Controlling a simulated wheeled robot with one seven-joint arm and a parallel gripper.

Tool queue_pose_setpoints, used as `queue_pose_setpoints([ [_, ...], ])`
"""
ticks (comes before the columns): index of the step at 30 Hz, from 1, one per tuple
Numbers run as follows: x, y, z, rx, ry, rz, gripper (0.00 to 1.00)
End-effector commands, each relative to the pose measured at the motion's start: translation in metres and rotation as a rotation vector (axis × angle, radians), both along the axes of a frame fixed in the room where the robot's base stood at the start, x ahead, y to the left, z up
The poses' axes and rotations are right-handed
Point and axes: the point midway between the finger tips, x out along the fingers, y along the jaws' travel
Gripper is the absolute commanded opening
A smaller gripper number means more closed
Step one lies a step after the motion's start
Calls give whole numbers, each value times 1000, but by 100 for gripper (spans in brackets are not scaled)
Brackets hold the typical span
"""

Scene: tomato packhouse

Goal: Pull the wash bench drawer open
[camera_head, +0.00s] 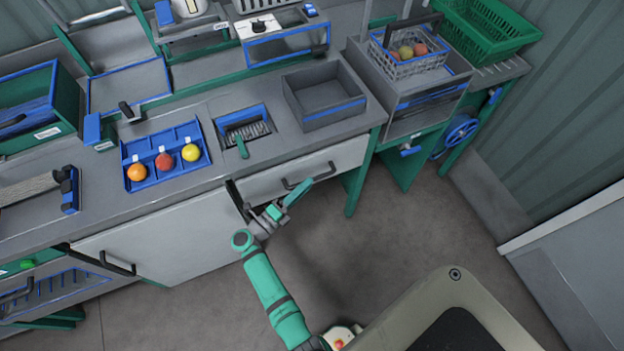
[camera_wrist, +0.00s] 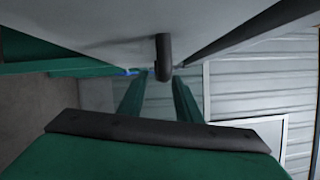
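The wash bench drawer has a pale front (camera_head: 335,158) below the worktop and looks shut, or nearly so. Its dark bar handle (camera_head: 330,167) runs along the front; in the wrist view the handle (camera_wrist: 163,58) shows end-on under the pale panel. My gripper (camera_head: 296,191) is just in front of the drawer, close to the handle's left part. In the wrist view my gripper's two green fingers (camera_wrist: 159,95) are apart, with the handle lined up between them near their tips. Whether either finger touches the handle cannot be told.
A pale cabinet door (camera_head: 165,240) with its own dark handle (camera_head: 118,264) is left of the drawer. A green bench leg (camera_head: 358,185) stands at its right. A blue tray (camera_head: 135,150) with tomatoes and a grey bin (camera_head: 335,115) sit on the worktop. Floor in front is clear.

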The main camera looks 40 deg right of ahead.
Motion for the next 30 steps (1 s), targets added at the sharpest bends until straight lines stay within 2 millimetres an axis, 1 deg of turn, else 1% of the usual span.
queue_pose_setpoints([
  [1, 0, -8, 1, 0, 0, -3, 31],
  [3, 2, -18, 2, -2, 0, -2, 31],
  [7, 5, -31, 3, -2, 0, -1, 31],
  [12, 6, -37, 3, -1, 0, 1, 31],
  [19, 6, -38, 3, -1, 0, 1, 31],
  [20, 6, -38, 3, -1, 0, 1, 29],
  [21, 6, -38, 3, -1, 0, 1, 19],
  [23, 6, -38, 3, -1, 0, 1, 5],
  [24, 6, -37, 3, -1, 0, 1, 0],
  [30, 5, -38, 3, -1, 1, 0, 0],
])
